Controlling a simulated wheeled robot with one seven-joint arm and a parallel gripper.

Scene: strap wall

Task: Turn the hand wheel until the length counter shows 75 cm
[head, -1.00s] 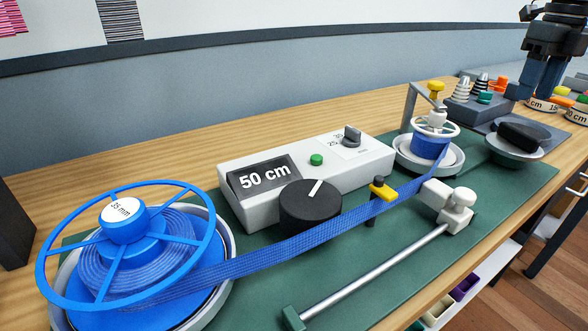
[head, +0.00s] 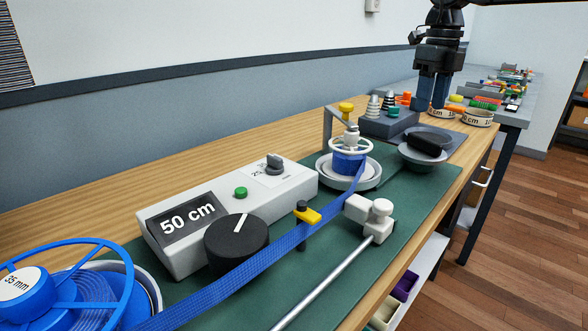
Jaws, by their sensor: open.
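The length counter (head: 187,219) reads 50 cm on a dark screen in a white box. A black knob (head: 237,243) with a white mark sits at the box's front. A small white hand wheel (head: 350,149) tops the blue spool (head: 349,164) at the mat's far end. The blue strap (head: 270,254) runs from that spool to the big blue reel (head: 22,296), cut off at lower left. My gripper (head: 431,106) points down beyond the hand wheel, to its right, over the bench's far part. It is open; I see nothing held in it.
A yellow-black clip (head: 306,212) and a white slider on a rod (head: 372,218) flank the strap. A black object (head: 428,145) sits in a grey dish. Weights, label rings (head: 478,117) and small parts crowd the far bench.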

